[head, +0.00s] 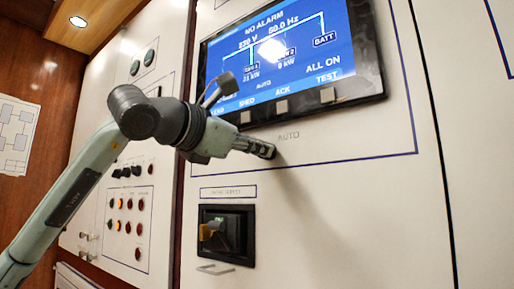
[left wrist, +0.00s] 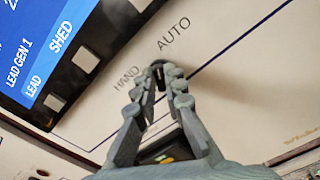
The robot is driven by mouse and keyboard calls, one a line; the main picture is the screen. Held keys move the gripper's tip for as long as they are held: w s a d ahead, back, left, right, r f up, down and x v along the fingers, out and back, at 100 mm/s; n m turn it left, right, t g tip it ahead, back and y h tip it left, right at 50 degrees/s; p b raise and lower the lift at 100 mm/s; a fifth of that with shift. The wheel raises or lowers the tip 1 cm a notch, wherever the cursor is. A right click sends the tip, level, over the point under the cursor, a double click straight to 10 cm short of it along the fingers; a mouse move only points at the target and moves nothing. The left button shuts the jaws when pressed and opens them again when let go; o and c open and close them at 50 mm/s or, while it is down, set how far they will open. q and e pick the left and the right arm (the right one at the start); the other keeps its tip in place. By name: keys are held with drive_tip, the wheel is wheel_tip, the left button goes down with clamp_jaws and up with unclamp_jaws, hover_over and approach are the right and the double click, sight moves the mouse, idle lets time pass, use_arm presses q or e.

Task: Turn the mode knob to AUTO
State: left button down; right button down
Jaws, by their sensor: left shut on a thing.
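The mode knob (left wrist: 158,70) is a small dark piece between my left fingertips in the left wrist view, mostly hidden by them. The HAND label (left wrist: 126,77) is printed to its left and the AUTO label (left wrist: 174,34) above it to the right. Which way the knob points cannot be told. My left gripper (head: 268,151) is at the white panel, below the screen, shut on the knob; it also shows in the left wrist view (left wrist: 161,78). In the head view the fingers cover the knob, with the AUTO label (head: 289,135) just above. My right gripper is not in view.
A blue display (head: 290,50) with grey buttons along its lower bezel is just above the gripper. A dark breaker recess (head: 226,234) with a yellow-marked handle sits below. At left, another panel holds several lamps and black switches (head: 131,171).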

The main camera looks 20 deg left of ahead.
use_arm(q)
drive_tip(key=shift+m, duration=0.5)
drive_tip(key=c, duration=1.6)
unclamp_jaws()
drive_tip(key=shift+s, duration=0.15)
drive_tip(key=v, duration=1.1)
drive_tip(key=shift+s+a, duration=0.15)
drive_tip(key=shift+s, duration=0.25)
